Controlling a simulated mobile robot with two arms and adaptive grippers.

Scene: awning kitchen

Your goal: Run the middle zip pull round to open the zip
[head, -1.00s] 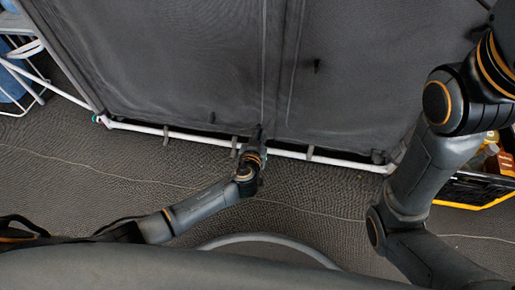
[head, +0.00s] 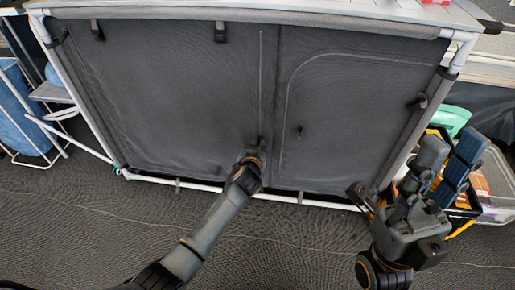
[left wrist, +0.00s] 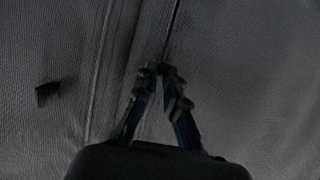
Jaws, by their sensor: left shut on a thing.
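The grey fabric cabinet front (head: 180,90) has a straight middle zip line (head: 261,85) and a curved zip line (head: 345,55) to its right. My left gripper (head: 257,146) is at the lower part of the middle line, above the bottom rail. In the left wrist view its fingertips (left wrist: 162,72) close together where a dark line (left wrist: 172,30) meets them. It is shut on the zip pull, which the fingertips hide. A small dark tab (head: 299,131) hangs on the right panel; it also shows in the left wrist view (left wrist: 47,94). My right gripper (head: 448,150) is open and empty at the right.
The white frame's bottom rail (head: 200,187) runs below the fabric. A black and yellow crate (head: 462,215) and a green item (head: 451,119) stand to the right, behind my right gripper. The floor in front is clear.

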